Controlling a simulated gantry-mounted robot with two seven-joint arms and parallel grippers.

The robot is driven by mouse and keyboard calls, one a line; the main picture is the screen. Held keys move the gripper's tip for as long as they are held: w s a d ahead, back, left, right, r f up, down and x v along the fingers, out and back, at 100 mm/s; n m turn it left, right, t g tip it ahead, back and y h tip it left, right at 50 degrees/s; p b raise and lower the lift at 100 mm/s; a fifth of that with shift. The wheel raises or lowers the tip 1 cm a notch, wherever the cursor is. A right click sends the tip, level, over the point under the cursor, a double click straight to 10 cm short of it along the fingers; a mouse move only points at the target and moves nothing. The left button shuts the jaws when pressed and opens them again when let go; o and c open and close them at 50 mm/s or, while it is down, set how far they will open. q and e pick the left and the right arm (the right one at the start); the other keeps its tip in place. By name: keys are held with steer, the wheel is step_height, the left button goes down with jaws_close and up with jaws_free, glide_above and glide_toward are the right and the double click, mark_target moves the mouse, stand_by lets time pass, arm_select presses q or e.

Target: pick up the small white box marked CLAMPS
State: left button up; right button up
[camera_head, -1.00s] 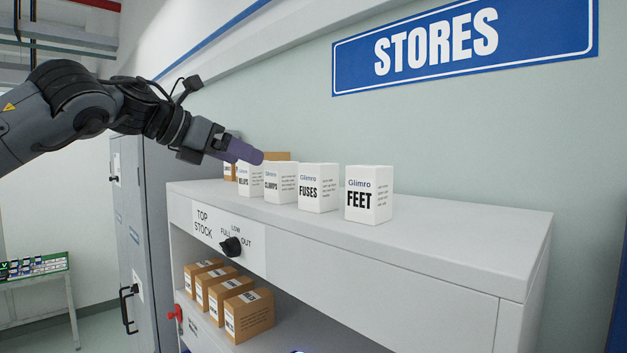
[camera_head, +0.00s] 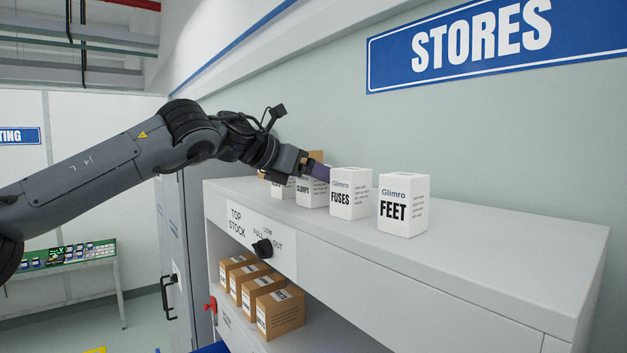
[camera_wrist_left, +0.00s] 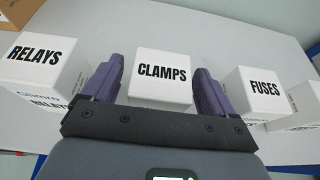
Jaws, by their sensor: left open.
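The small white CLAMPS box (camera_head: 311,194) stands upright on top of the grey-white cabinet, in a row of white boxes, and is partly covered by my left gripper in the head view. In the left wrist view the CLAMPS box (camera_wrist_left: 161,88) sits between two purple fingers, its marked top facing the camera. My left gripper (camera_wrist_left: 157,76) is open, one finger on each side of the box, with a small gap showing at each side. In the head view the left gripper (camera_head: 315,168) is at the top of the box. My right gripper is not in view.
The RELAYS box (camera_wrist_left: 38,62) and the FUSES box (camera_wrist_left: 255,90) flank the CLAMPS box closely. A brown box (camera_wrist_left: 18,12) is behind. The cabinet top (camera_head: 500,245) is clear to the right. Brown cartons (camera_head: 280,312) fill the shelf below.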

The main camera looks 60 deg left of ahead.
arm_select(q)
steer(key=shift+x, duration=0.95)
steer(key=c, duration=1.1)
steer(key=shift+c, duration=0.3)
steer(key=shift+r, duration=0.15)
